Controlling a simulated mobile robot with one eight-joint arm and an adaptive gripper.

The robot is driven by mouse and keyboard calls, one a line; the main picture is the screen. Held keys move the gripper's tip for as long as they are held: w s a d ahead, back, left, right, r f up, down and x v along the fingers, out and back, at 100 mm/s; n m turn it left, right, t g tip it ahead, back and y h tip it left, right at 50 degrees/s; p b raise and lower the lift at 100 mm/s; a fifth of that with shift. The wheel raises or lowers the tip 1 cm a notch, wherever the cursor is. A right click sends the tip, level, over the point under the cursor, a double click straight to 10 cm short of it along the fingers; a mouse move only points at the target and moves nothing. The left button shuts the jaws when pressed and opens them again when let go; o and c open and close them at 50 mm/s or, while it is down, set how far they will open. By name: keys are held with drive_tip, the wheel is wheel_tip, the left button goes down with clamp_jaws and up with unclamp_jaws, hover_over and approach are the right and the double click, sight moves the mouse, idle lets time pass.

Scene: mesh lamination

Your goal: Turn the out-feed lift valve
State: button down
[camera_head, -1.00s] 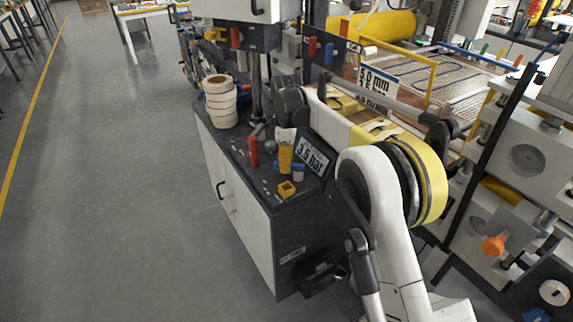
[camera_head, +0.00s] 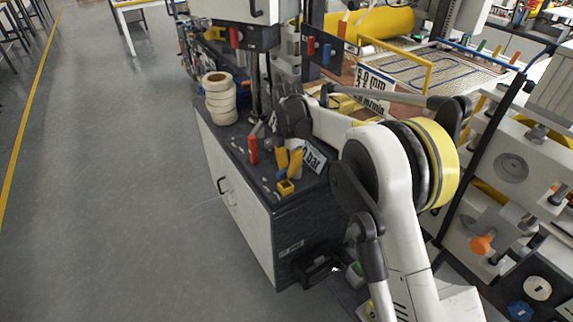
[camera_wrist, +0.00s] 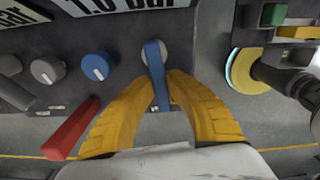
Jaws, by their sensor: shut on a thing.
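In the wrist view, a blue lever (camera_wrist: 157,72) on a round grey boss stands out from the dark panel, slightly slanted. I cannot read a name on it. The two yellow fingers of my gripper (camera_wrist: 160,88) are shut around this lever, one on each side. In the head view my gripper (camera_head: 290,162) is over the dark bench top, in front of the white bar sign (camera_head: 314,158), with the lever hidden. A red lever (camera_wrist: 72,130) lies left of my fingers in the wrist view; it also stands upright on the bench (camera_head: 253,150).
A blue knob (camera_wrist: 97,66) and a grey knob (camera_wrist: 47,70) sit left of the blue lever. A disc with a yellow face (camera_wrist: 250,71) is at the right. A roll stack (camera_head: 219,98) stands on the bench's back left. The floor at left is clear.

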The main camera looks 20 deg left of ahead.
drive_tip(key=n, duration=0.1)
drive_tip(key=d+n, duration=0.1)
drive_tip(key=n, duration=0.1)
drive_tip(key=shift+s+p, duration=0.3)
drive_tip(key=shift+p, duration=0.1)
drive_tip(key=shift+d+n, duration=0.25)
drive_tip(key=shift+n, duration=0.65)
drive_tip(key=shift+d+n, duration=0.25)
drive_tip(key=shift+n, duration=0.65)
drive_tip(key=c, duration=1.7)
unclamp_jaws()
drive_tip(key=shift+o, duration=0.2)
wheel_tip(320, 180, up, 12)
